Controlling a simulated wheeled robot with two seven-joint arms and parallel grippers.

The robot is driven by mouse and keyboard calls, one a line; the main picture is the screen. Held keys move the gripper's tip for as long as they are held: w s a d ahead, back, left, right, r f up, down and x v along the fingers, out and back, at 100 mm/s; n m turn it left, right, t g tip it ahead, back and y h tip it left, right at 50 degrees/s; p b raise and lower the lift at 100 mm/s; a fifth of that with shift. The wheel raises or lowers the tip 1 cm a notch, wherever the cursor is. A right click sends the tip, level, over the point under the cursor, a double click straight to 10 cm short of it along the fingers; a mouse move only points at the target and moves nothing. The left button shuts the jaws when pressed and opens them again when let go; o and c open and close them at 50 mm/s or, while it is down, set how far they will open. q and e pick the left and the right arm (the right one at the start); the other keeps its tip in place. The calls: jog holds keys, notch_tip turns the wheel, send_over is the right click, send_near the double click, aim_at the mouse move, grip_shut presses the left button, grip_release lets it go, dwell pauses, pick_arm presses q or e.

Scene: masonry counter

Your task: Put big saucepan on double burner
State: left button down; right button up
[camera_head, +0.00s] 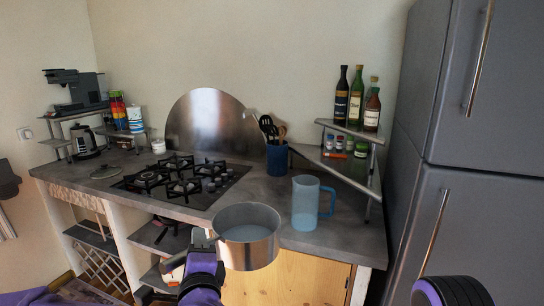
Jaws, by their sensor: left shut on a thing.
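The big saucepan (248,236) is a round, open metal pot, upright and empty as far as I see. It shows at the front edge of the counter, to the right of and nearer than the hob. The black gas hob (203,199) is set in the grey counter and has several burners with black grates. I cannot tell which one is the double burner. Of my right arm only a dark, purple-ringed part shows at bottom right; its gripper is out of view.
A blue translucent jug (305,203) stands right of the saucepan. A blue utensil holder (277,159) and a round steel splash plate (207,122) stand behind. A corner shelf (341,166) holds bottles and jars. The grates look clear.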

pick_arm(q)
jog(key=shift+s, duration=0.2)
jog(key=shift+s+r, duration=0.2)
jog(key=shift+r, duration=0.1)
jog(key=shift+d+r+h, duration=0.3)
jog(key=shift+h, duration=0.2)
jog(key=shift+w+d+r+m+t+h, duration=0.15)
jog(key=shift+w+d+r+m+h, duration=0.05)
jog(key=shift+d+m+h, duration=0.25)
jog(key=shift+w+d+r+m+t+h, duration=0.15)
jog(key=shift+d+m+h, duration=0.3)
jog(key=shift+s+d+f+m+h, duration=0.15)
jog(key=shift+f+m+h, duration=0.2)
jog(key=shift+h, duration=0.35)
jog(key=s+a+f, duration=0.1)
jog(key=a+f, duration=0.2)
jog(key=f, duration=0.4)
jog(key=a+f+h+b, duration=0.1)
jog(key=a+f, duration=0.3)
jog(key=f, duration=0.3)
jog(key=shift+s+a+m, duration=0.15)
jog(key=shift+s+m, duration=0.25)
jog(key=shift+m, duration=0.05)
jog(key=shift+f, duration=0.1)
